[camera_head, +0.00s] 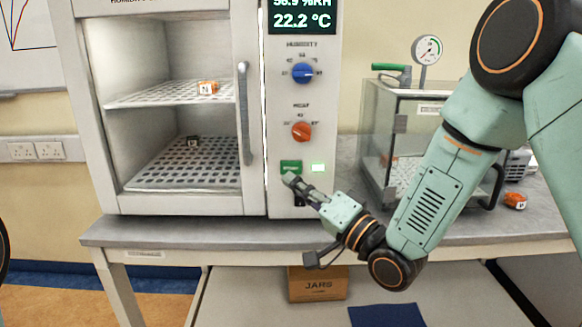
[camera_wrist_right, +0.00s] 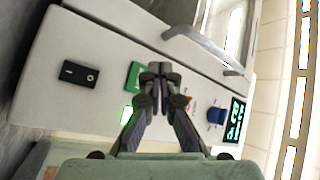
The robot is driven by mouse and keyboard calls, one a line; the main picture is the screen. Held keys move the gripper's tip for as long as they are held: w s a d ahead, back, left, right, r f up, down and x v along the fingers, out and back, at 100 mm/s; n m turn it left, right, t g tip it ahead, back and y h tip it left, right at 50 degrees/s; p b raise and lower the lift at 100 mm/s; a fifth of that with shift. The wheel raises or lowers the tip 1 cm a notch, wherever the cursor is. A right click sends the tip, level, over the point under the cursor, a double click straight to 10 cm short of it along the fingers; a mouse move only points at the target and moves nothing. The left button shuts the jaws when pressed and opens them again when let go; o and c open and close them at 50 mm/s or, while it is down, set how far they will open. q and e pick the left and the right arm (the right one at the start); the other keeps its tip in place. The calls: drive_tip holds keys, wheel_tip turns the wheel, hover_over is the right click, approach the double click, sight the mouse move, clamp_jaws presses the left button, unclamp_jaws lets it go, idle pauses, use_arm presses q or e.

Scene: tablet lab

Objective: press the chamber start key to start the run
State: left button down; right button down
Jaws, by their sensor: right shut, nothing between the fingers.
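The green start key (camera_head: 291,166) is on the lower part of the humidity chamber's white control panel (camera_head: 328,116). It also shows in the right wrist view (camera_wrist_right: 133,75), partly covered by my fingers. A small lamp (camera_head: 318,168) beside the key glows green, and it glows in the right wrist view (camera_wrist_right: 127,113) too. My right gripper (camera_head: 290,179) is shut and empty, with its fingertips at the lower edge of the key. I cannot tell whether they touch it. In the right wrist view the closed fingertips (camera_wrist_right: 156,68) overlap the key's edge. My left gripper is not in view.
Above the key are an orange knob (camera_head: 302,131), a blue knob (camera_head: 303,73) and a display (camera_head: 302,15) reading 22.2 °C. A black rocker switch (camera_wrist_right: 78,73) is below the key. The chamber's door handle (camera_head: 244,112) is left; a glass-sided box (camera_head: 384,135) stands right.

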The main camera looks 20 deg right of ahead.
drive_tip(key=shift+s+a, duration=0.2)
drive_tip(key=shift+s, duration=0.4)
drive_tip(key=shift+s+a, duration=0.15)
drive_tip(key=shift+s, duration=0.4)
drive_tip(key=shift+f, duration=0.1)
drive_tip(key=s+d+f+n+g+h, duration=0.2)
drive_tip(key=s+f+g+h, duration=0.2)
drive_tip(key=f, duration=0.8)
drive_tip(key=s+d+f+n+g+h, duration=0.25)
drive_tip(key=s+f+g, duration=0.2)
drive_tip(key=f, duration=0.75)
drive_tip(key=s+f+g+h, duration=0.1)
drive_tip(key=s+f+g, duration=0.2)
drive_tip(key=s, duration=0.6)
drive_tip(key=s+d+f+g+h, duration=0.1)
drive_tip(key=s+f+g, duration=0.2)
drive_tip(key=s+f, duration=0.4)
drive_tip(key=s+f+n+g+h, duration=0.1)
drive_tip(key=s+f+g, duration=0.2)
drive_tip(key=s, duration=0.8)
drive_tip(key=shift+s+d+f+g, duration=0.25)
drive_tip(key=shift+d+f+g, duration=0.15)
drive_tip(key=shift+f, duration=0.55)
